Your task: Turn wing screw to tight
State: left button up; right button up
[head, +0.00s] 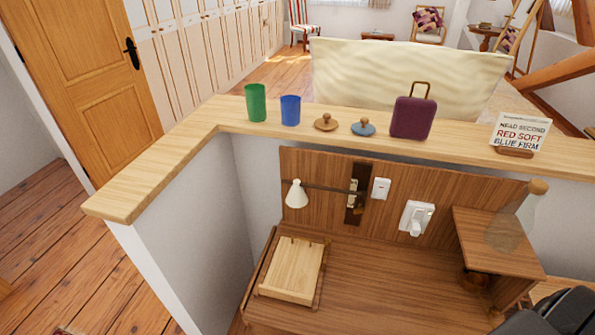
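I cannot clearly make out a wing screw. A small dark rounded part (475,279) sits under the wooden side shelf (492,243) at the right; its shape is too small and shaded to tell. A white cone lamp (296,195) on a dark horizontal arm is in front of the wooden back panel (330,170). A dark upright plate with a brass-coloured piece (353,198) is on that panel. Neither gripper's fingers are in view. Dark rounded parts of my own body show at the bottom right corner.
The ledge holds a green cup (256,103), blue cup (290,110), two knobbed lids (326,122), purple case (412,117) and sign (518,132). A translucent bottle (510,222) stands on the side shelf. A wooden box (293,270) lies on the lower surface, whose middle is clear.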

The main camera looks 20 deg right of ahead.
aim_at(361, 209)
jog(key=z, duration=1.25)
jog(key=k, duration=1.3)
jog(key=z, duration=0.65)
jog(key=i, duration=0.55)
jog(key=z, duration=0.55)
jog(key=i, duration=1.05)
jog(key=u, duration=0.55)
